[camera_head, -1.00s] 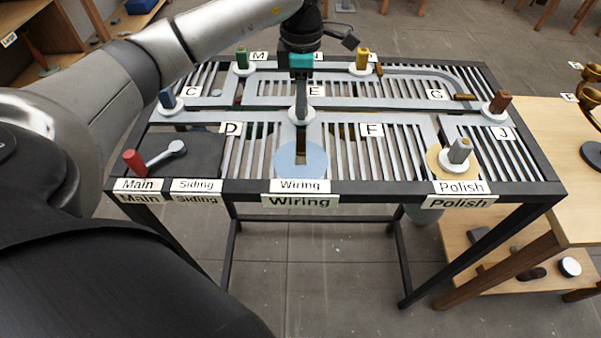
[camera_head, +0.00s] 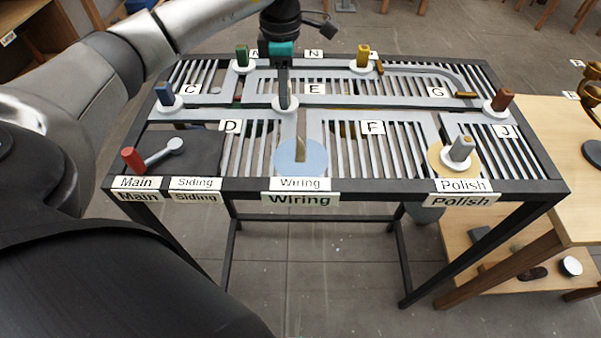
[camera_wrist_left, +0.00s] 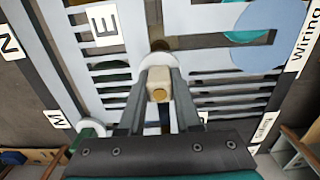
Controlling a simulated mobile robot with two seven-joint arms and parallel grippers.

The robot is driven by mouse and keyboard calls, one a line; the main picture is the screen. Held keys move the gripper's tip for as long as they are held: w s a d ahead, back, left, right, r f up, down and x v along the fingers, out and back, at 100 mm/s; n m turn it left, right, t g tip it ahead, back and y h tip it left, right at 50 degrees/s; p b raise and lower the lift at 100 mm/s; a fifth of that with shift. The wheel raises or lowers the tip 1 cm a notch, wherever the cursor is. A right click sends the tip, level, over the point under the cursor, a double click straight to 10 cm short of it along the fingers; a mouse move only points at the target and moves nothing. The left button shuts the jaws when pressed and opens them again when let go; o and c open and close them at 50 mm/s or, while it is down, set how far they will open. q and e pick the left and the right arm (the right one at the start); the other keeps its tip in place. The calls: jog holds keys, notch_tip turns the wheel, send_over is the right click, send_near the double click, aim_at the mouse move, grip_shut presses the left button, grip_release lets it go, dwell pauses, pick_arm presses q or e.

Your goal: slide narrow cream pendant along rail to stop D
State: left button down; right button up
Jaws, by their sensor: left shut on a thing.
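The narrow cream pendant stands upright in the rail slot on its white disc base (camera_head: 284,105), left of the junction above the Wiring spot. Its cream top (camera_wrist_left: 158,84) shows between the fingers in the left wrist view; in the head view the fingers mostly hide it. My left gripper (camera_head: 284,92) is shut on it from above. The D label (camera_head: 230,126), marking stop D, lies to the left and nearer. My right gripper is not in view.
A blue pendant (camera_head: 166,95) stands left near C, a green one (camera_head: 243,57) and a yellow one (camera_head: 363,57) at the back, a brown one (camera_head: 503,99) at right. A grey pendant (camera_head: 461,149) stands at Polish. The rail between the held pendant and the blue one looks clear.

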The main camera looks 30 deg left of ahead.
pick_arm(q)
jog(key=s+a, duration=0.2)
jog(key=a, duration=0.1)
jog(key=s+a, duration=0.1)
jog(key=a, duration=0.2)
jog(key=s+a+b, duration=0.1)
jog(key=s+a, duration=0.1)
jog(key=a, duration=0.1)
jog(key=shift+s, duration=0.3)
jog(key=c, duration=0.5)
grip_release()
jog(key=shift+r+p, duration=1.6)
jog(key=shift+r, duration=6.05)
